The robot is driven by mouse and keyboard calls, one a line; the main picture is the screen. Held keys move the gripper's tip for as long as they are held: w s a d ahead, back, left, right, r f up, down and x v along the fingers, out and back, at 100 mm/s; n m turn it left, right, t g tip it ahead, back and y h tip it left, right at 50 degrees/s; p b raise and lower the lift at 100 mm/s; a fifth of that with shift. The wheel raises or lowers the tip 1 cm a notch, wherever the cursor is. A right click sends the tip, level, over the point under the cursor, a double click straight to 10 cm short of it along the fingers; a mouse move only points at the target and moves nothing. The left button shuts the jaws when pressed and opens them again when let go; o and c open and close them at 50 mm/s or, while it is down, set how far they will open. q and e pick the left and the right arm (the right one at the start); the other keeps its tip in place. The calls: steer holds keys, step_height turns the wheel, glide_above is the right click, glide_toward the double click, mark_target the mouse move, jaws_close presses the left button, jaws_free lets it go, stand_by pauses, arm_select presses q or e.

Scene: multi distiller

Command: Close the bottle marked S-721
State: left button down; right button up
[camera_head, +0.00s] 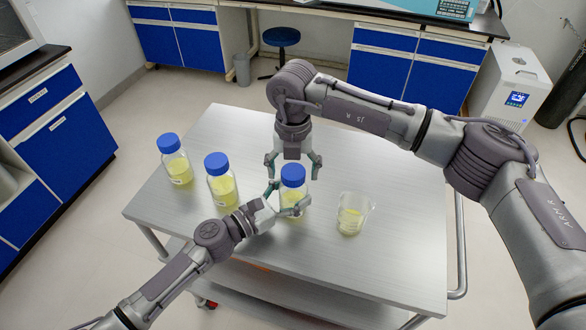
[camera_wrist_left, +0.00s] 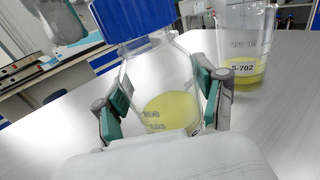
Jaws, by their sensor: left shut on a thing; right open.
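A clear bottle (camera_head: 291,207) with yellow liquid and a blue cap (camera_head: 293,175) stands on the steel cart. My left gripper (camera_head: 287,200) is shut around its body from the front. In the left wrist view the bottle (camera_wrist_left: 160,85) sits between the left fingers, with the blue cap (camera_wrist_left: 132,18) at its top. I cannot tell whether the cap is tight. No S-721 marking is readable. My right gripper (camera_head: 293,166) points down, open, with its fingers on either side at about the cap's top. I cannot tell whether they touch it.
Two more blue-capped bottles, one in the middle (camera_head: 222,185) and one farther left (camera_head: 176,165), stand on the cart (camera_head: 390,255). A beaker (camera_head: 352,215) stands to the right; its label reads S-702 in the left wrist view (camera_wrist_left: 244,67). The cart's right side is clear.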

step_height(320, 180, up, 12)
stand_by(0.5)
arm_select(q)
jaws_free()
steer(key=v, duration=1.2)
steer(key=shift+s, duration=0.1)
